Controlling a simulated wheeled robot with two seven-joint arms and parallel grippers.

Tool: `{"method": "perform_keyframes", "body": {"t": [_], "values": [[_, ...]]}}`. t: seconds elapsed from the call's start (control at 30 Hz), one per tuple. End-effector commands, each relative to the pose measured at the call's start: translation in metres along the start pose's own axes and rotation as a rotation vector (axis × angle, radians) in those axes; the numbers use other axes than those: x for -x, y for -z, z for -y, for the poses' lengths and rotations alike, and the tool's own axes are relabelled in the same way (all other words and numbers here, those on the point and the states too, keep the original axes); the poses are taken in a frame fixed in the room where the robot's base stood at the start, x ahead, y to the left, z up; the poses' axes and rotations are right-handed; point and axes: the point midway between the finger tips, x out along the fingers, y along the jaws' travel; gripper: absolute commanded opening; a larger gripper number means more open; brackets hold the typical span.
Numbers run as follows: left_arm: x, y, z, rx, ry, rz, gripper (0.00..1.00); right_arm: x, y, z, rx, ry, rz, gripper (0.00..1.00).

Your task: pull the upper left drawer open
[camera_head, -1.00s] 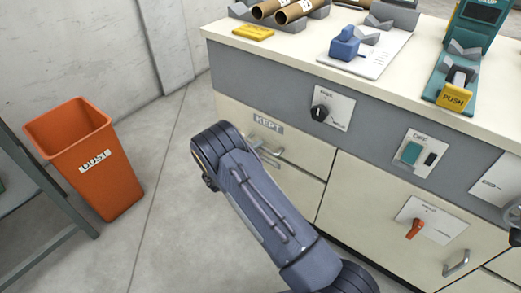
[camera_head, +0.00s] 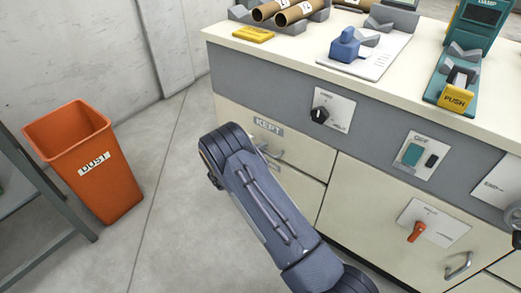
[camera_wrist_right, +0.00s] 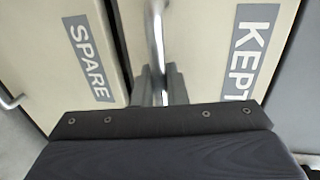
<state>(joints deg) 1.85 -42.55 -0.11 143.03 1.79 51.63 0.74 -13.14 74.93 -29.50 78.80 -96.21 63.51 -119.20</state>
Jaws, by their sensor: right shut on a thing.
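The upper left drawer, a cream front (camera_head: 300,155) with a grey KEPT label (camera_head: 268,125), appears flush with the cabinet. Its metal bar handle (camera_head: 272,152) is partly hidden behind my right arm. In the right wrist view the KEPT label (camera_wrist_right: 245,52) is at the right and the handle (camera_wrist_right: 156,35) runs down between the grey fingers of my right gripper (camera_wrist_right: 160,88). The right gripper is shut on this handle. In the head view my right forearm and wrist hide most of the gripper. My left gripper is not in view.
A drawer labelled SPARE (camera_wrist_right: 90,55) lies beside the KEPT drawer in the wrist view. An orange DUST bin (camera_head: 100,175) stands on the floor at left, near a grey metal frame (camera_head: 45,235). The floor between bin and cabinet is clear. The worktop (camera_head: 290,50) holds several fixtures.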

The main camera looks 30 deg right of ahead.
Motion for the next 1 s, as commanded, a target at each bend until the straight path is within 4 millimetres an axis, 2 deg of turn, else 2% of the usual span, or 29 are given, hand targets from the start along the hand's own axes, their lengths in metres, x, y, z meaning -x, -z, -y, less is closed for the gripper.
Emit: {"method": "perform_keyframes", "body": {"t": [0.17, 0.37, 0.8, 1.0], "values": [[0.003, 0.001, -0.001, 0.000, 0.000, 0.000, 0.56, 0.007, 0.000, 0.000, 0.001, 0.001, 0.001, 0.00], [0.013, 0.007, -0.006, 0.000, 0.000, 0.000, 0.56, 0.041, -0.001, -0.005, 0.004, 0.000, 0.004, 0.00], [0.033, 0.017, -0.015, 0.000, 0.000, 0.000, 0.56, 0.172, 0.000, -0.035, 0.003, 0.000, 0.004, 0.00], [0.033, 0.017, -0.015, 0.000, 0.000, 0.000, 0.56, 0.220, 0.000, -0.046, 0.003, 0.001, 0.003, 0.00]]}}
